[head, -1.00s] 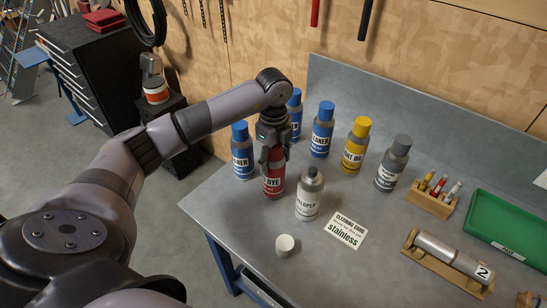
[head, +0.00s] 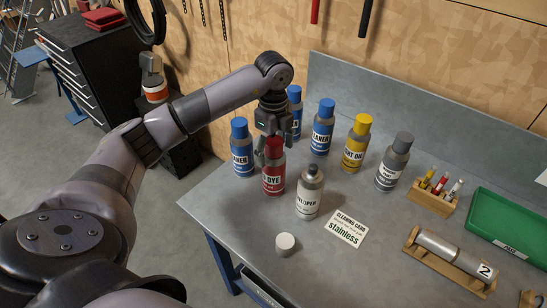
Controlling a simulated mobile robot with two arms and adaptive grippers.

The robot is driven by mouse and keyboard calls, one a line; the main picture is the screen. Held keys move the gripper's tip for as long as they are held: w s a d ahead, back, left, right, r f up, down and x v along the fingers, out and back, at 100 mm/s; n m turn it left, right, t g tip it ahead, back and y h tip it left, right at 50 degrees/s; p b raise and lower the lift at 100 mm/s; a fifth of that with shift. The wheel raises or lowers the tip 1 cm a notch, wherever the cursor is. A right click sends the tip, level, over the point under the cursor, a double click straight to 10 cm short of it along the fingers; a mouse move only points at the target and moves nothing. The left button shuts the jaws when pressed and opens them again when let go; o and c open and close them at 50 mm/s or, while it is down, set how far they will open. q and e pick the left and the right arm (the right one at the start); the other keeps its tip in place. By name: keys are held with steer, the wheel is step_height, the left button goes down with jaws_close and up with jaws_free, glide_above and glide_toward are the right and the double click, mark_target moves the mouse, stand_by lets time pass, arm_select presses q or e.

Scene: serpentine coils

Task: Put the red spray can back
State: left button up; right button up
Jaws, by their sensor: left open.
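The red spray can (head: 273,180), with a red cap and a label ending in "DYE", stands upright on the grey bench. It is in the front row, between a blue-capped cleaner can (head: 242,155) and the white developer can (head: 309,197). My left gripper (head: 270,150) is open at the top of the red can, with its fingers pointing down beside and behind the cap. I cannot tell whether a finger touches the can. My right gripper is not in view.
More cans stand close behind: a blue-capped can (head: 322,128), a yellow-capped one (head: 356,146) and a grey-capped one (head: 394,165). A loose white cap (head: 286,244) and a cleaning card (head: 346,229) lie in front. A roller stand (head: 450,257) and green tray (head: 510,222) are at right.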

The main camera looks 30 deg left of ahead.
arm_select(q)
step_height(320, 180, up, 8)
steer(key=shift+w+r+b, duration=0.1)
steer(key=shift+r+b, duration=0.05)
steer(key=shift+b, duration=0.55)
steer(key=shift+r, duration=0.5)
steer(key=shift+f, duration=0.1)
